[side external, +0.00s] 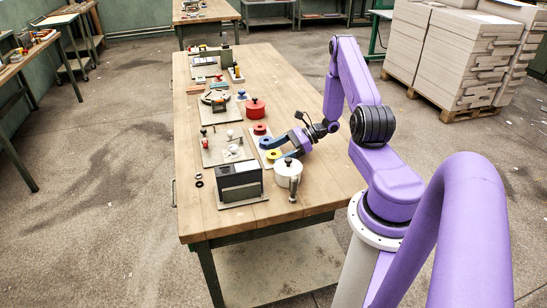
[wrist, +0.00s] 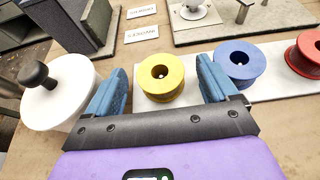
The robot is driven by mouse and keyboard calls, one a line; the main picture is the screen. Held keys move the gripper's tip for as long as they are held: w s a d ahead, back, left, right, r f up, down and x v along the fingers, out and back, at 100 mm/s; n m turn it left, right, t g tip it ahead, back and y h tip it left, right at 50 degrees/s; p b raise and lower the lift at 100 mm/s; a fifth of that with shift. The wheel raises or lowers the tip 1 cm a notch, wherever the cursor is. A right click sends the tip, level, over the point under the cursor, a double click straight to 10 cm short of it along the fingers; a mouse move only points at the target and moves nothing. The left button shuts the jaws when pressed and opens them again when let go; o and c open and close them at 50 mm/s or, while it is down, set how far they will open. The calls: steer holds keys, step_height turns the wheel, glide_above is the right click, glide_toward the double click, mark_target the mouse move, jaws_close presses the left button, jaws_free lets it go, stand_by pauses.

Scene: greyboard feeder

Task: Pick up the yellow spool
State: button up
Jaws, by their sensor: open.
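The yellow spool (wrist: 161,77) stands on a white board (wrist: 198,95) in the wrist view, its hole facing up. It also shows in the side view (side external: 273,155), partly covered by my gripper. My gripper (wrist: 165,90) is open, with one blue finger to the left of the yellow spool and one to the right. The right finger is between the yellow spool and a blue spool (wrist: 240,62). In the side view my gripper (side external: 272,149) reaches in from the right, low over the board. I cannot tell whether the fingers touch the spool.
A white lidded pot (wrist: 60,92) with a black knob is close to the left finger. A red spool (wrist: 304,54) stands on the board at the right. A dark box (side external: 240,183) and a red pot (side external: 255,108) stand on the wooden table (side external: 300,98).

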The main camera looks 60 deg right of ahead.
steer(key=shift+w+a+f, duration=0.1)
steer(key=shift+a, duration=0.05)
steer(key=c, duration=1.1)
steer(key=shift+c, duration=0.2)
steer(key=shift+r, duration=0.55)
steer(key=s+a+r, duration=0.2)
steer(key=s+r, duration=0.1)
steer(key=s+a+r, duration=0.2)
steer(key=s+r, duration=0.1)
steer(key=r, duration=0.1)
steer(key=s+a+r, duration=0.2)
steer(key=s+r, duration=0.2)
steer(key=shift+s+a+r, duration=0.25)
steer(key=shift+s+a, duration=0.05)
steer(key=shift+s, duration=0.15)
steer(key=shift+s+a+r, duration=0.2)
steer(key=shift+s+a, duration=0.1)
steer(key=shift+s, duration=0.15)
